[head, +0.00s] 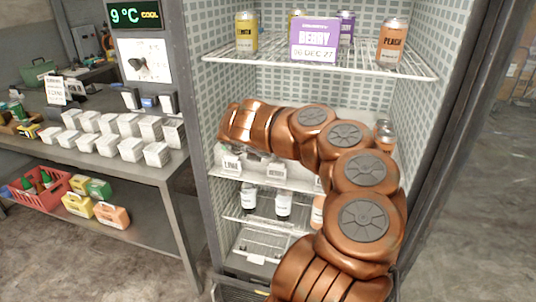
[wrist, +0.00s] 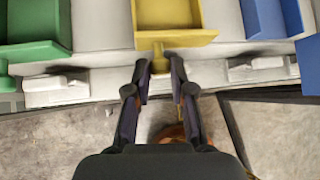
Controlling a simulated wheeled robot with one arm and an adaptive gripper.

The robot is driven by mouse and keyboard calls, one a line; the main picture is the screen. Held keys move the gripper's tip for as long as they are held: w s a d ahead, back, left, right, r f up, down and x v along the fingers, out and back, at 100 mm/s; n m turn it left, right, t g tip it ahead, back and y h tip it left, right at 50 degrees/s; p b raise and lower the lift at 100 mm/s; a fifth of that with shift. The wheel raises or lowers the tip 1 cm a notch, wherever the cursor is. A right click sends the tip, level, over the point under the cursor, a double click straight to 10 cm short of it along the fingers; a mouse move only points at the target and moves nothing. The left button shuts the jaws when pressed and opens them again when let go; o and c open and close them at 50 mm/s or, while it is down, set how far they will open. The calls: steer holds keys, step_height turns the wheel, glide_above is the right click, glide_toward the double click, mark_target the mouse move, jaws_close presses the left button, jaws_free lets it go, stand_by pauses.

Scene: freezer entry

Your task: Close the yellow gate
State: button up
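In the wrist view, the yellow gate (wrist: 170,15) is at the top middle, with a flat lip and a small yellow tab (wrist: 158,61) below it. My gripper (wrist: 158,70) is open. Its two dark fingers point toward the gate, with the tips on either side of the tab. I cannot tell whether they touch it. Neither the gate nor my gripper can be made out in the head view, where my copper arm reaches into the cabinet and covers part of it.
A green piece (wrist: 33,28) lies left of the gate and a blue one (wrist: 272,18) right. A metal bench (head: 180,190) with white boxes stands left of the cabinet.

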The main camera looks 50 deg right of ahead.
steer(key=shift+o, duration=0.9)
steer(key=shift+d+r, duration=0.15)
steer(key=shift+d, duration=0.1)
steer(key=shift+o, duration=1.4)
steer(key=shift+a, duration=0.15)
steer(key=shift+a, duration=0.1)
steer(key=v, duration=1.1)
steer(key=shift+a+r, duration=0.25)
steer(key=shift+r, duration=0.05)
